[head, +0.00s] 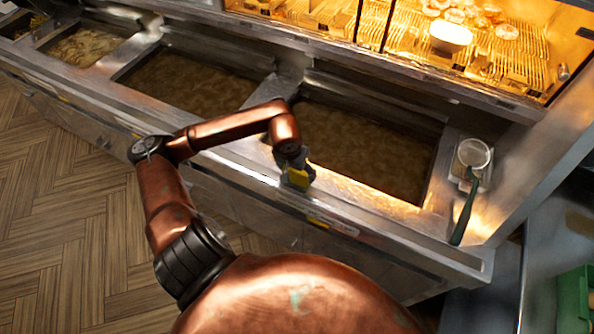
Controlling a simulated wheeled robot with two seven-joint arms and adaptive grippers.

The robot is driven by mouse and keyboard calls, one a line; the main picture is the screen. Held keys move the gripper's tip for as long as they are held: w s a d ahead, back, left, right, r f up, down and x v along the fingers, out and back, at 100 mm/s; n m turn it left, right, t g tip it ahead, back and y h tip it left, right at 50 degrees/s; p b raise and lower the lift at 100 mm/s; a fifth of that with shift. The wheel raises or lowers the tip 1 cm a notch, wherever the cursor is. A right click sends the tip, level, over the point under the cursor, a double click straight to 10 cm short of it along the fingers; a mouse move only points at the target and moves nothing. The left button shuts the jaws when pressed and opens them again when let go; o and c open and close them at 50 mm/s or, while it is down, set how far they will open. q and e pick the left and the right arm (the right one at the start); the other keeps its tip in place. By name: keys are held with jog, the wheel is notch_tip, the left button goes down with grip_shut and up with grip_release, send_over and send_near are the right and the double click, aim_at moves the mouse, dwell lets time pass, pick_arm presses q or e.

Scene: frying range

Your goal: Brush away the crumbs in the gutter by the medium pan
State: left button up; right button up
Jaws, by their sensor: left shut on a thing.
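Three sunken pans of brownish oil lie in a row in the metal range. The medium pan (187,82) seems to be the middle one, between a smaller pan to the left and a larger one to the right. My left gripper (298,172) is at the front edge of the larger pan, right of the medium pan. I cannot make out the gutter or any crumbs. My right gripper is out of view.
The larger pan (365,150) is close beside my gripper. A strainer (473,153) with a green handle lies on the right ledge. A lit rack (425,45) with food stands behind. A green bin (574,300) is at the lower right. Wooden floor is clear at left.

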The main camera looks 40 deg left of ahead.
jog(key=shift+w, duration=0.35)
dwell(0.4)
